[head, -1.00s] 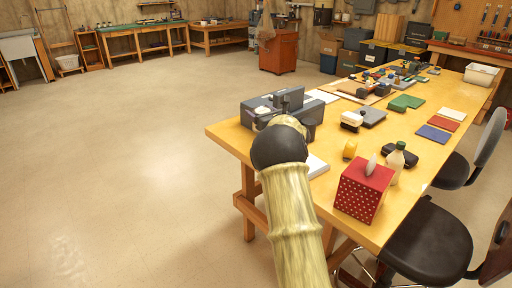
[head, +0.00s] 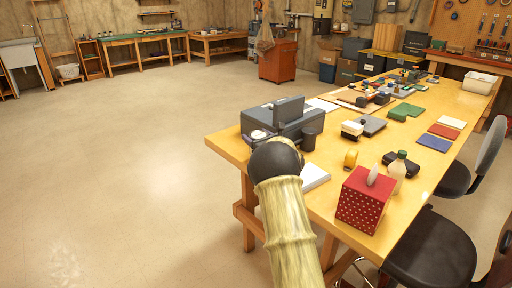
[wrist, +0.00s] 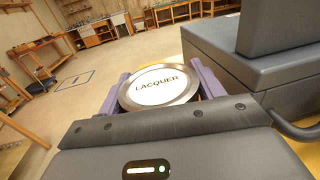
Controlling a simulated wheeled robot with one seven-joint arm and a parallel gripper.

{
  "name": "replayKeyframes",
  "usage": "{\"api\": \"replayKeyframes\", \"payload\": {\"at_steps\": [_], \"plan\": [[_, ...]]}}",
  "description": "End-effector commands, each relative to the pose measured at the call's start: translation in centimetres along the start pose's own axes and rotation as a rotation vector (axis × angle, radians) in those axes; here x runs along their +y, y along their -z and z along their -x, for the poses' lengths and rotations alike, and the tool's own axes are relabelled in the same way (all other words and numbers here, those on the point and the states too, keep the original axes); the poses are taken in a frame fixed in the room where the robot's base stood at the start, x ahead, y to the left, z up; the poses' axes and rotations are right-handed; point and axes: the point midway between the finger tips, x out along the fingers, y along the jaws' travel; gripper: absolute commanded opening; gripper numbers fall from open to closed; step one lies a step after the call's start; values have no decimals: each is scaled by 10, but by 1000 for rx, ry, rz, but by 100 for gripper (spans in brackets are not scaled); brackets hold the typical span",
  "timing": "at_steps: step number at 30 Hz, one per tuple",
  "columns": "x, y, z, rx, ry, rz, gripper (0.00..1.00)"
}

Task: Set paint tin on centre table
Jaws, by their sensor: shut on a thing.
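The paint tin (wrist: 160,88) has a round white lid marked LACQUER with a metal rim. In the wrist view it sits between the two purple fingers of my gripper (wrist: 159,94), which is shut on it. In the head view a small whitish piece, probably the tin's lid (head: 258,134), shows beside the grey machine; my arm hides most of my gripper. The centre table (head: 413,163) is long with a yellow top. The tin is at its near left end; I cannot tell whether it touches the top.
The grey machine (head: 277,118) stands close to the right of the tin. A dark cup (head: 308,139), white paper (head: 314,176), a yellow item (head: 350,160) and a red dotted box (head: 365,200) stand nearby. Chairs (head: 432,250) line the right side. The floor at left is clear.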

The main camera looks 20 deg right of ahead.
Motion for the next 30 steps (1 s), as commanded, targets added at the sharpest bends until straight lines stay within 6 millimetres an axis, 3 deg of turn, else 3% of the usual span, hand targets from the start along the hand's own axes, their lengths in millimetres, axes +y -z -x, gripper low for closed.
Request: {"api": "replayKeyframes", "payload": {"at_steps": [8, 16, 25, 26, 28, 30], "plan": [[-4, 2, 2, -1, 6, 1, 34], [2, 34, -1, -1, -2, 0, 34], [2, 36, -1, -2, -2, 2, 34], [2, 37, -1, 0, -2, 1, 72], [2, 37, -1, 0, -1, 1, 86], [2, 37, 0, 0, 0, 1, 88]]}}
